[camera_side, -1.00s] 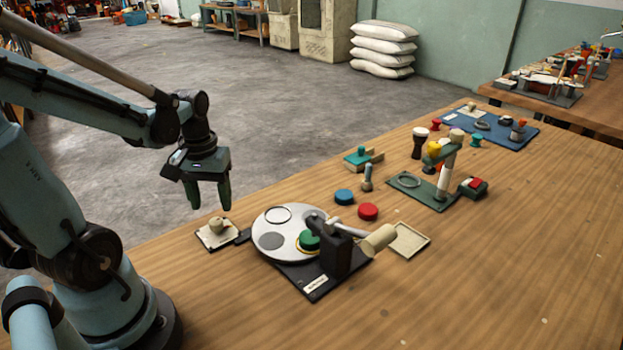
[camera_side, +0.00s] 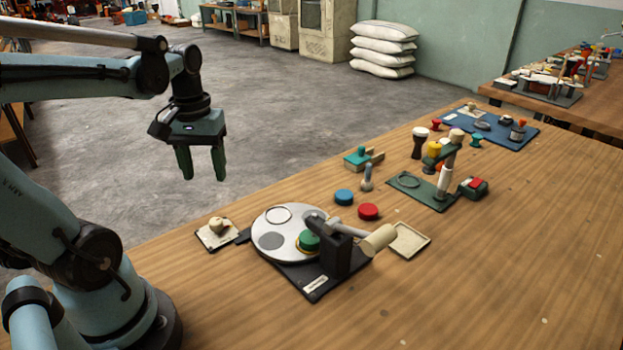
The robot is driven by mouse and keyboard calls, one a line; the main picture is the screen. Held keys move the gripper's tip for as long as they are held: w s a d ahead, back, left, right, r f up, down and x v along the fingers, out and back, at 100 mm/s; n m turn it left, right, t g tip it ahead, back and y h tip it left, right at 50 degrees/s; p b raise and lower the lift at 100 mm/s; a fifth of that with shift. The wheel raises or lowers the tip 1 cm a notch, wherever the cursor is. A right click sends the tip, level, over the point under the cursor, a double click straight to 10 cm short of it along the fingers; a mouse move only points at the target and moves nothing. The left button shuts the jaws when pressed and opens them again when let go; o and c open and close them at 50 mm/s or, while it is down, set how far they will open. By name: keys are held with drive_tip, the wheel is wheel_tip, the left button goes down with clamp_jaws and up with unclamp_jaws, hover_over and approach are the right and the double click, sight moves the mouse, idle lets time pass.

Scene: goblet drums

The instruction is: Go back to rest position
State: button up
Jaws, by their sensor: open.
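My gripper (camera_side: 201,172) hangs with its fingers pointing down and apart, open and empty. It is in the air, left of and above the white round plate (camera_side: 266,222) with circle marks. A green disc (camera_side: 309,241) with a yellow rim sits on that plate, beside a black block (camera_side: 334,252) that carries a cream-headed mallet (camera_side: 378,239). Nothing touches my gripper.
A blue disc (camera_side: 344,197) and a red disc (camera_side: 368,211) lie on the wooden table (camera_side: 480,280). A green stand (camera_side: 424,191), a dark goblet drum (camera_side: 419,144) and a blue mat (camera_side: 512,140) are farther back. The right front of the table is clear.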

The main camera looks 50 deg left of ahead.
drive_tip(key=w+d+m+t, duration=0.3)
drive_tip(key=d+m, duration=0.1)
drive_tip(key=d, duration=0.2)
drive_tip(key=w+d+m+t, duration=0.3)
drive_tip(key=d+m+t, duration=0.1)
drive_tip(key=d, duration=0.3)
drive_tip(key=shift+w+d+f+m, duration=0.25)
drive_tip(key=shift+d+f+m, duration=0.1)
drive_tip(key=shift+m, duration=0.25)
